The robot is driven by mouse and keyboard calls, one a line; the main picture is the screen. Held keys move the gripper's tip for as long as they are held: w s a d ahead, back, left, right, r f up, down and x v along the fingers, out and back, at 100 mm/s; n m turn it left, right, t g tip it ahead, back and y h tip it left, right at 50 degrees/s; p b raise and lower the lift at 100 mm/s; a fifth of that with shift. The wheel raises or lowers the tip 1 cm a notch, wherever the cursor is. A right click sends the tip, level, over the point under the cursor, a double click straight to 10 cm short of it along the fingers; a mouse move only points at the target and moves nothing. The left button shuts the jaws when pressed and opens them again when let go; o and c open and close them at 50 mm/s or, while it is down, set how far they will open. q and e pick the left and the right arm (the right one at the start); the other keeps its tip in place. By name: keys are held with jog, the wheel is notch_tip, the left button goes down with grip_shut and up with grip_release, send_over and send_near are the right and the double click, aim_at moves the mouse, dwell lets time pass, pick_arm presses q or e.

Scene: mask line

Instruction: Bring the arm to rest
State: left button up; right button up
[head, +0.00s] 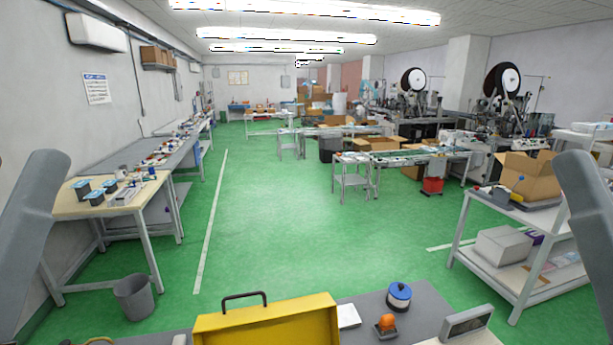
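Only the head view is given. A grey link of my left arm stands at the left edge, and a grey link of my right arm stands at the right edge. Both links slant downward and outward, out of the picture. Neither gripper shows in this view, so I cannot see what either one holds or touches.
A grey work surface (372,306) lies at the bottom, bearing a yellow toolbox (268,322), a blue-topped spool (398,296), an orange beacon (386,324) and a grey display box (466,322). A bin (134,297) stands left; a shelved cart (492,237) stands right. The green floor (290,225) between is clear.

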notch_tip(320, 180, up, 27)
jog(key=p, duration=2.4)
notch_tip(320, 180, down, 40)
jog(key=b, duration=3.9)
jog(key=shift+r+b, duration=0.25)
jog(key=shift+b, duration=0.15)
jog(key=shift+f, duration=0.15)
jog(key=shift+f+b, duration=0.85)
jog(key=shift+b, duration=0.15)
